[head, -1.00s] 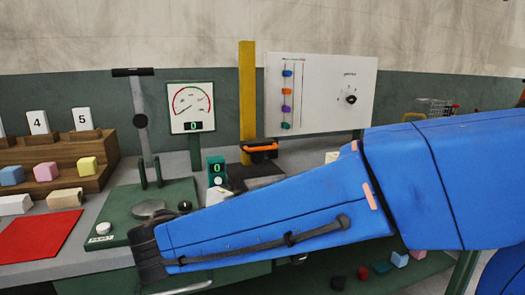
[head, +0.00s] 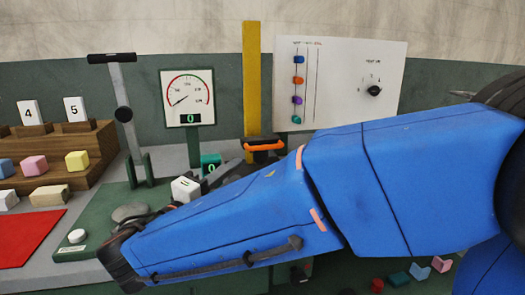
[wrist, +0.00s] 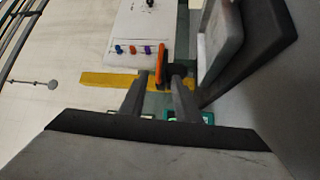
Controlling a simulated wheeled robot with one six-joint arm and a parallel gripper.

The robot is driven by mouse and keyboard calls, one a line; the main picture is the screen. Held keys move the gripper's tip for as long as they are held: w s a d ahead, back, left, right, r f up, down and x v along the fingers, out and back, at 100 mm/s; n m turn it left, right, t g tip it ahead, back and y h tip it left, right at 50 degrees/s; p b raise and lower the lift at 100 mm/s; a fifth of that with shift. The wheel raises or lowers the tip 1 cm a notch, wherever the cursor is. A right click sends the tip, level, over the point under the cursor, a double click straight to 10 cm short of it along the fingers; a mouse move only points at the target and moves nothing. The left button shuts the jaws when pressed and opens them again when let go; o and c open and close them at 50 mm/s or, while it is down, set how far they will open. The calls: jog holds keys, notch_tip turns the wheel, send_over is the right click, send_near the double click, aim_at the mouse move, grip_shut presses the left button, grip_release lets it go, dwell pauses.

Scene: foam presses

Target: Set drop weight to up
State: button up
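The drop weight (head: 265,152) is a dark block with an orange handle, low on a tall yellow column (head: 251,80) in the head view. In the wrist view its orange handle (wrist: 160,64) appears ahead of the fingertips, in line with the gap between them, with the yellow column (wrist: 98,79) behind. My gripper (wrist: 163,72) is open with its two grey fingers apart. I cannot tell whether a finger touches the handle.
A dial gauge (head: 188,97) stands left of the column. A white panel (head: 340,80) with coloured sliders and a knob is at its right. A lever press (head: 123,114), wooden steps (head: 60,155) with blocks and a red mat (head: 28,236) are at left.

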aim_at(263, 149)
jog(key=x, duration=1.3)
jog(key=shift+w+d, duration=0.2)
jog(key=shift+w, duration=0.05)
jog(key=shift+c, duration=0.5)
jog(key=shift+r, duration=0.1)
grip_shut()
